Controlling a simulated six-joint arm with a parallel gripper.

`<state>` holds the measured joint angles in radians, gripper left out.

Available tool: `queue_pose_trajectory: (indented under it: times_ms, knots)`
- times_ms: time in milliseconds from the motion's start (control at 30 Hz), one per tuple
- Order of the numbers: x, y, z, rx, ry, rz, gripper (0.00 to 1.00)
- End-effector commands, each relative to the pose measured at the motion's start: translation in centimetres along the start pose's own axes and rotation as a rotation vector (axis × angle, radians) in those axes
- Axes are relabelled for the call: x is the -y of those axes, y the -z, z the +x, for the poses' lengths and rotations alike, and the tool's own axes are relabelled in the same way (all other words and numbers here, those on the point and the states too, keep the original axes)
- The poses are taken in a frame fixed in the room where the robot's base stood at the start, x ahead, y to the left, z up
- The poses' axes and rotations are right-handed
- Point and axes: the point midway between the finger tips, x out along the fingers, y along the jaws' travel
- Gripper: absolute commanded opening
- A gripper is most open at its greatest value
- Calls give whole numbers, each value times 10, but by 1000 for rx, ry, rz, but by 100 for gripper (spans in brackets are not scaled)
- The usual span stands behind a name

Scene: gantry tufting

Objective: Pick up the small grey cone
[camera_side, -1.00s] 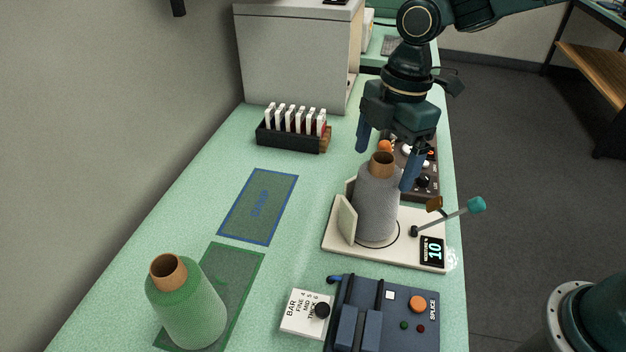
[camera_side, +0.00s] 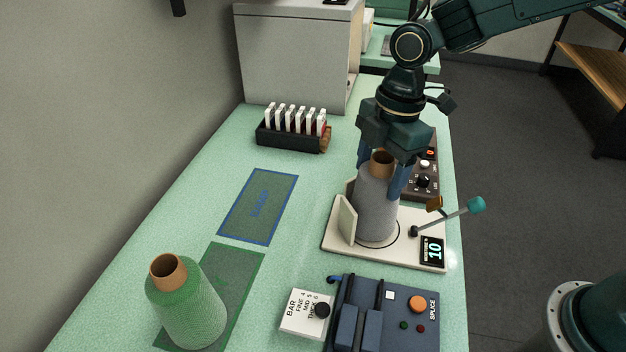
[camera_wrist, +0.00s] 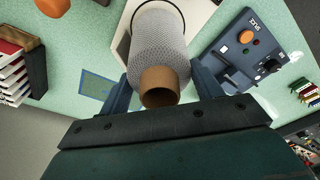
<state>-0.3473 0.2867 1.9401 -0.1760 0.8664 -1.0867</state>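The grey cone (camera_side: 376,212), with a brown tube top, stands upright on a cream stand (camera_side: 341,242) with a small display reading 10. My gripper (camera_side: 382,172) points down over the cone's top, with one finger on each side of it. In the wrist view the cone (camera_wrist: 157,40) is between the fingers (camera_wrist: 160,88), which lie very close to its sides. I cannot tell whether they touch it. The far finger is partly hidden behind the cone in the side view.
A green cone (camera_side: 188,312) stands at front left on a dark green patch. A blue-outlined patch (camera_side: 258,207) is empty. A blue splice device (camera_side: 388,318) is in front of the stand; a control box (camera_side: 426,165) is behind. A lever (camera_side: 455,217) sticks out right.

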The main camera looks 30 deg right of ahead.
Motion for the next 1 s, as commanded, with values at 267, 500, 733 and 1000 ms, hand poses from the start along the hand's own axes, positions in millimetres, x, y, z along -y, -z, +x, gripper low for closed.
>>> queue_pose_trajectory:
  times_ms: [267, 500, 733, 1000]
  knots:
    - [0, 0, 0, -1, -2, 0, 23]
    - [-1, 1, -6, -2, -3, 0, 23]
    - [-1, 4, -29, -2, -6, 0, 23]
    - [-1, 9, -70, -2, -6, 0, 23]
